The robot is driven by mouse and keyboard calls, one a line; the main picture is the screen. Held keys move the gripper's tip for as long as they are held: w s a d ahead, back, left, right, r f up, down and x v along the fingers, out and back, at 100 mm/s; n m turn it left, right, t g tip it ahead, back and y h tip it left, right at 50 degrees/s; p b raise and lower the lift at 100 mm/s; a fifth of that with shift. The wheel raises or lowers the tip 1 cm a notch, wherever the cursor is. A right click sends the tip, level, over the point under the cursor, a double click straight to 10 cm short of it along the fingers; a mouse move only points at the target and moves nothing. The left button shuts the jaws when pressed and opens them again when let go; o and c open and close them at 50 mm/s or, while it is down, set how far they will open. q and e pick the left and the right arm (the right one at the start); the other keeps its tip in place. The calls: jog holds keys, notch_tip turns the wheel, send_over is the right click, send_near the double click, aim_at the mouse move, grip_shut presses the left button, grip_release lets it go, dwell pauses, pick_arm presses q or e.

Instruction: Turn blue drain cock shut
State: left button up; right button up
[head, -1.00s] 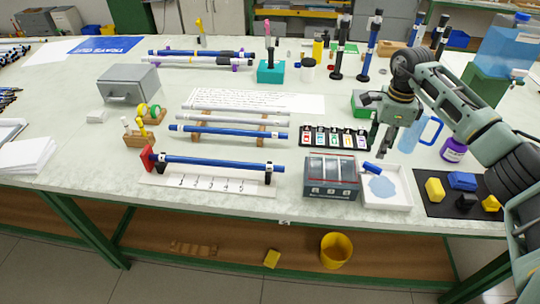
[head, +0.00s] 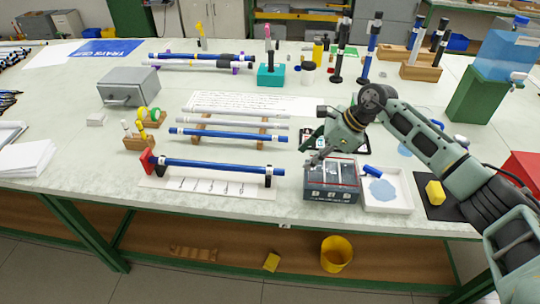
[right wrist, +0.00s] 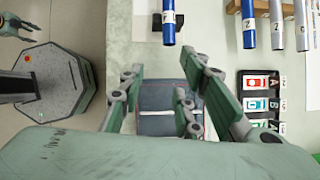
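A short blue piece (head: 372,171) lies at the left rim of a white tray (head: 400,204) with a pale blue patch in it; I cannot tell whether it is the drain cock. My right gripper (head: 316,156) is over the far edge of a grey box (head: 331,193) left of the tray. In the right wrist view its fingers (right wrist: 165,82) are apart and empty, with the box below. My left gripper (right wrist: 28,30) shows small there, its fingers apart.
Blue rods (head: 222,166) on stands lie left of the box. A labelled black rack (right wrist: 262,95) is partly hidden by my right arm in the head view. A yellow block (head: 435,192) sits on a black mat right of the tray. A red box (head: 522,172) is at the right edge.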

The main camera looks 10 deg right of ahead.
jog(key=a+r+y, duration=0.1)
jog(key=a+y, duration=0.1)
jog(key=a, duration=0.4)
jog(key=s+a+r+m+t+y, duration=0.1)
jog(key=a+y, duration=0.2)
jog(key=a, duration=0.3)
jog(key=shift+r+m+t, duration=0.3)
jog(key=shift+s, duration=0.15)
